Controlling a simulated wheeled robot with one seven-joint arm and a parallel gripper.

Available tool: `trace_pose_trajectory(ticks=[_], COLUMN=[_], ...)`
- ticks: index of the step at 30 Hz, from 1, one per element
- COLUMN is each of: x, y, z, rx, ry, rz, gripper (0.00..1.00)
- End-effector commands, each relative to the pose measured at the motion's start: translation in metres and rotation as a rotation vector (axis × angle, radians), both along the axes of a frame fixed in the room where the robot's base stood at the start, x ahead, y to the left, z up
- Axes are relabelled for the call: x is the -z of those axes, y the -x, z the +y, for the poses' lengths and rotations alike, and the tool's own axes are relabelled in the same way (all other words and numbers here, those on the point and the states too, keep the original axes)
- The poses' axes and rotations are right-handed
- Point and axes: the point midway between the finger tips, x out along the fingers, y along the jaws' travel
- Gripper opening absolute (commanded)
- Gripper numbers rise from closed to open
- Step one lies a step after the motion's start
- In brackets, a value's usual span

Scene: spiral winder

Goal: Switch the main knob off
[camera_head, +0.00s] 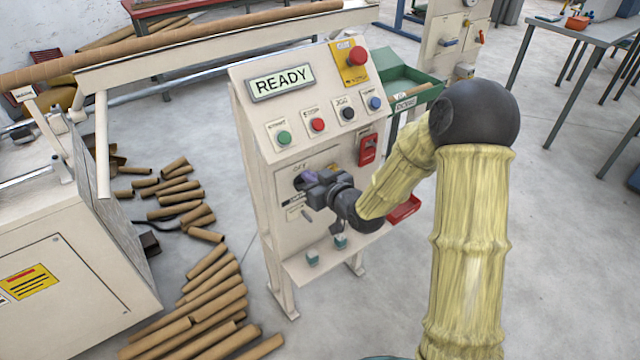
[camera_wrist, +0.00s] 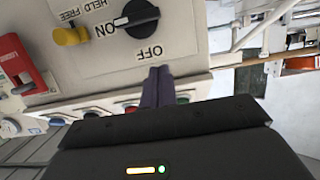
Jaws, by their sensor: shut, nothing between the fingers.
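The main knob (camera_wrist: 137,19) is a black rotary knob on the cream panel, at the top of the wrist view, which shows the panel upside down. Its white pointer mark lies toward the left of that view, not toward the OFF label (camera_wrist: 150,53) below it. Contact with the panel cannot be told.
The panel's display (camera_head: 281,83) reads READY. Several buttons and a red emergency stop (camera_head: 357,56) sit above the knob area. A red switch box (camera_head: 368,149) is to its right; a yellow knob (camera_wrist: 71,35) is beside the main knob. Cardboard tubes (camera_head: 210,265) cover the floor left.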

Motion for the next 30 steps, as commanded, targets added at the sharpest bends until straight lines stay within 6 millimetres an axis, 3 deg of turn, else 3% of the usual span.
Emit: trace_pose_trajectory(ticks=[5, 9, 13, 30], x=[0.008, 0.034, 0.045, 0.048], y=[-0.026, -0.025, -0.025, -0.026], z=[0.019, 0.018, 0.018, 0.015], rx=[-0.002, 0.0, 0.0, 0.003], ry=[-0.002, 0.0, -0.001, 0.006], rz=[-0.001, 0.005, 0.003, -0.004], gripper=[0.0, 0.0, 0.0, 0.0])
